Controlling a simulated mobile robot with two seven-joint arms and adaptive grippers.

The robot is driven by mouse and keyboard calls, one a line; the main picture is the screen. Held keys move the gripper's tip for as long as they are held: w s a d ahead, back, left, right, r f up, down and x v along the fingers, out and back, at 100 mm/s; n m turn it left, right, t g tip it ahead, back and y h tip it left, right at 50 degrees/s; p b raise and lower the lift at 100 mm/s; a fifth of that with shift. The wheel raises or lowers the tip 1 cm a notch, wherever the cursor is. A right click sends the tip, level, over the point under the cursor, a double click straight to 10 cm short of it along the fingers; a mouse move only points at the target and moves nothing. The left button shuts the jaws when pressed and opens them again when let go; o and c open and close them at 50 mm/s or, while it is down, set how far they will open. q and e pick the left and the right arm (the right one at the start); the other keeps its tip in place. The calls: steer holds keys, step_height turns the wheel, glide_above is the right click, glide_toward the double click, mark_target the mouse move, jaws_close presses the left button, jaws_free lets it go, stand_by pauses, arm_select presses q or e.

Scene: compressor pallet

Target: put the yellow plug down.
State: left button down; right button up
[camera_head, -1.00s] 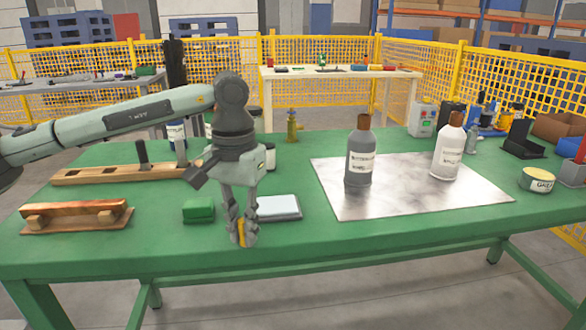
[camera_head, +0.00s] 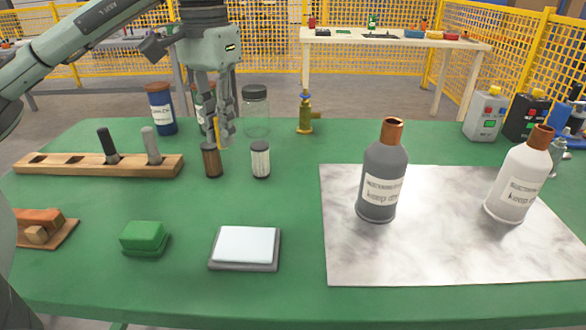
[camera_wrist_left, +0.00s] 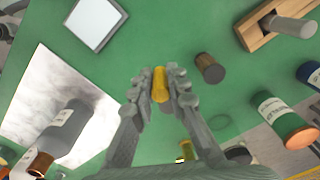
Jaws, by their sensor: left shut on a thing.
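The yellow plug (camera_head: 217,133) is a small upright cylinder between the fingers of my left gripper (camera_head: 219,138). In the left wrist view the plug (camera_wrist_left: 160,84) is pinched between both fingertips (camera_wrist_left: 160,90), with green table behind it. My left gripper is shut on it at the back of the table, close behind a brown cylinder (camera_head: 212,161). I cannot tell how far the plug's lower end is from the table top. The wooden rack (camera_head: 60,168) lies to the left, with a black plug and a grey plug in it. My right gripper is not in view.
A small white-labelled jar (camera_head: 260,160), a clear jar (camera_head: 256,115), a blue can (camera_head: 160,108) and a brass fitting (camera_head: 304,118) stand nearby. Green table (camera_head: 195,205) is bare in front of the cylinder.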

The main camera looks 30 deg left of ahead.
arm_select(q)
steer(key=b, duration=0.3)
glide_above(282, 184)
step_height(282, 184, down, 7)
steer(key=shift+r, duration=0.2)
steer(key=shift+f, duration=0.35)
steer(key=shift+f+b, duration=0.35)
steer(key=shift+f, duration=1.25)
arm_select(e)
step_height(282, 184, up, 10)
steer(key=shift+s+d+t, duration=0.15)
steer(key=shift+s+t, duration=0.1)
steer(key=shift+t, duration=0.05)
arm_select(q)
steer(key=shift+f, duration=0.25)
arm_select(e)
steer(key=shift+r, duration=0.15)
arm_select(q)
steer(key=c, duration=1.8)
jaws_free()
steer(key=shift+o, duration=0.2)
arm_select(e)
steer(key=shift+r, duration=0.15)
arm_select(q)
steer(key=shift+r, duration=0.2)
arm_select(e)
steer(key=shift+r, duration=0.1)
